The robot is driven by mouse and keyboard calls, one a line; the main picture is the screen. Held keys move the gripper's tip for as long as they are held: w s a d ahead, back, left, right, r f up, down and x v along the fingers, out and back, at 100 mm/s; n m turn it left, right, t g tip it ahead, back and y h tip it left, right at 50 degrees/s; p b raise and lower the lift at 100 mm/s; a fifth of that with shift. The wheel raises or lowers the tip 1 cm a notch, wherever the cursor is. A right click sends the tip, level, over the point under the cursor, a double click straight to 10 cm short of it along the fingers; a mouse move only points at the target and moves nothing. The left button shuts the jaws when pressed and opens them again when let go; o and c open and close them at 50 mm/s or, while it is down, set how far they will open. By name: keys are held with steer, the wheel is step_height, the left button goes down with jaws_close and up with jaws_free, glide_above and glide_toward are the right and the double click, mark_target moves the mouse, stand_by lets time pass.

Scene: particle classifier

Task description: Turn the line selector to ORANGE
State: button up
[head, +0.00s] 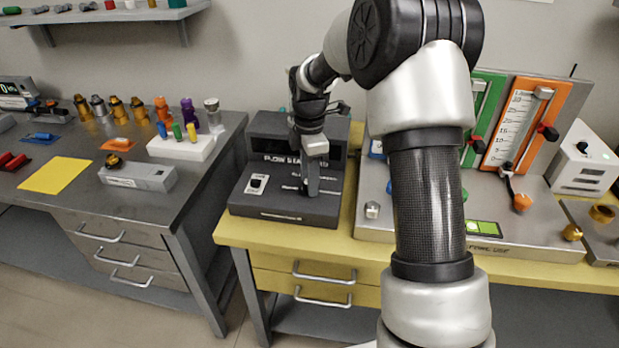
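A dark grey box (270,208) with a partly legible, flow-like label stands at the left end of the yellow bench. A small black knob on a white plate (257,184) is on its sloped front, left of my gripper. My gripper (312,192) points down at the right part of that front, covering what is under it; its finger gap cannot be made out. I cannot tell which control is the line selector. On the metal panel to the right stand a green gauge board (487,95) and an orange gauge board (525,120), partly behind my arm.
A grey table (120,215) at left holds several fittings, a yellow sheet (55,175) and a white block (180,147). My arm hides the panel's middle.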

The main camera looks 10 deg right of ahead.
steer(key=c, duration=0.7)
steer(key=shift+c, duration=0.2)
